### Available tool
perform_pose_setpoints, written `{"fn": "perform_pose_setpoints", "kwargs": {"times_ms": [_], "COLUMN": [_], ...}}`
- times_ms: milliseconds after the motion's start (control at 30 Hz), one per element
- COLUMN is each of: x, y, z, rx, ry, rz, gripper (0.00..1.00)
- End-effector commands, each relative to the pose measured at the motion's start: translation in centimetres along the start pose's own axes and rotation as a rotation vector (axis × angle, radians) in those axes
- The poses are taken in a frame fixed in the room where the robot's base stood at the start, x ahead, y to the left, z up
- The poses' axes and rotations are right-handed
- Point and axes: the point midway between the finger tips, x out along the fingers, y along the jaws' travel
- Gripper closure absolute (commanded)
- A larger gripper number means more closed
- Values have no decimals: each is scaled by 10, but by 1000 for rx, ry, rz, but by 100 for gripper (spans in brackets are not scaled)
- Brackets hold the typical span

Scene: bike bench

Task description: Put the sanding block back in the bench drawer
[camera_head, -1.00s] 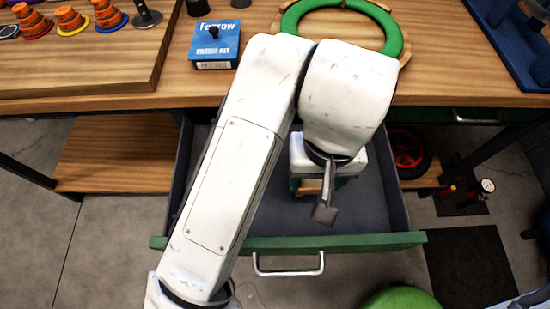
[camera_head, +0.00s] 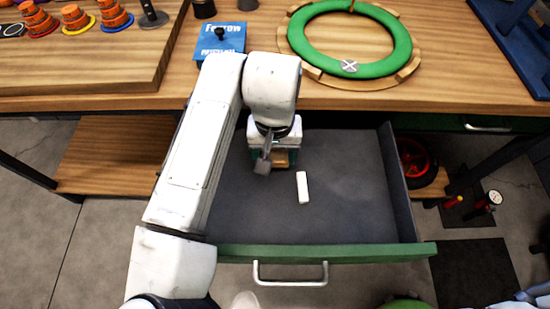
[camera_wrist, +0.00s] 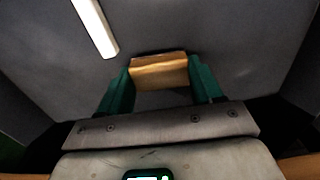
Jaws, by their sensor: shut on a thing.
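The bench drawer (camera_head: 350,215) is pulled open, with a grey inside and a green front with a metal handle. The sanding block (camera_wrist: 160,72) is a tan, wood-coloured block between the green fingers of my gripper (camera_wrist: 160,88) in the wrist view. In the head view, the block (camera_head: 281,159) shows just below my gripper (camera_head: 272,155), partly hidden by the wrist. My gripper is shut on the block, inside the outline of the open drawer, toward its back left. I cannot tell whether the block touches the drawer floor.
A white bar (camera_head: 303,187) lies on the drawer floor right of my gripper; it also shows in the wrist view (camera_wrist: 95,26). The drawer's right side is clear. On the bench top are a green ring (camera_head: 390,50) and a blue box (camera_head: 221,38).

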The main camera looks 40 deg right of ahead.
Motion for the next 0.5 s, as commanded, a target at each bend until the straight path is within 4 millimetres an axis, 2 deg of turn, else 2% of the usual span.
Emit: {"fn": "perform_pose_setpoints", "kwargs": {"times_ms": [33,133,500], "x": [11,24,28], "y": [1,1,1], "z": [2,2,1], "rx": [0,0,-1], "ry": [-5,-4,-1], "rz": [1,1,2], "gripper": [64,64,64]}}
